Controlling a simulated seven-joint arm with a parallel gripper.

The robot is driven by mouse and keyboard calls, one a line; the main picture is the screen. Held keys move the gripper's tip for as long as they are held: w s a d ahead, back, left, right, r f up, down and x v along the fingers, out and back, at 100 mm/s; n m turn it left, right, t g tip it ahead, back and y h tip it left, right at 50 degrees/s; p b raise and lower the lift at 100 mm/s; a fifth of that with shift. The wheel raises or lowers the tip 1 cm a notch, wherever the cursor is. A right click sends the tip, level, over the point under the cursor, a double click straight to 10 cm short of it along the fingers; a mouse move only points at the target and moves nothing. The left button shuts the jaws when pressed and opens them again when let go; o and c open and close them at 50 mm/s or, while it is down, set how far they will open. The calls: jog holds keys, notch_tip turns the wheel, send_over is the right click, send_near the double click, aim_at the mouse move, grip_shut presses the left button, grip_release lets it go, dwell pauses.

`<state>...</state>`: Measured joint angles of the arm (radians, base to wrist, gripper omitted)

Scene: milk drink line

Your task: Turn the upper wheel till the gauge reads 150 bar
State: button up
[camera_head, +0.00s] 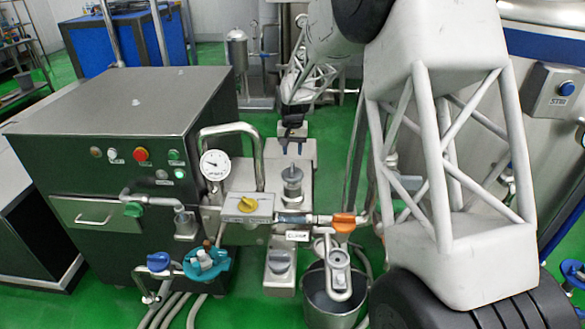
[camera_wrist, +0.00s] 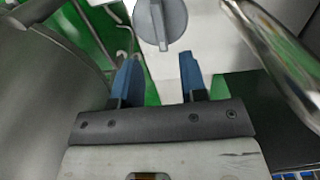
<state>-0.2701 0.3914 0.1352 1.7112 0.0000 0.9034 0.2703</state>
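The upper wheel (camera_head: 293,175) is a grey round knob on a stem, on top of the steel block. A grey ridged wheel (camera_wrist: 160,22) is cut by the top edge of the wrist view; it looks like the upper wheel. My gripper (camera_head: 292,120) is above and behind the upper wheel, apart from it. In the wrist view, my gripper (camera_wrist: 161,77) is open, with two blue fingertips apart and nothing between them. The gauge (camera_head: 215,165) has a round white dial; its needle points to the left, but the numbers are too small to read.
A lower grey knob (camera_head: 281,262) sits below the block. A bent steel pipe (camera_head: 258,145) rises left of the upper wheel. The large steel cabinet (camera_head: 125,103) stands left.

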aim_at(292, 168)
jog(key=shift+f, duration=0.15)
jog(key=shift+f, duration=3.75)
grip_shut()
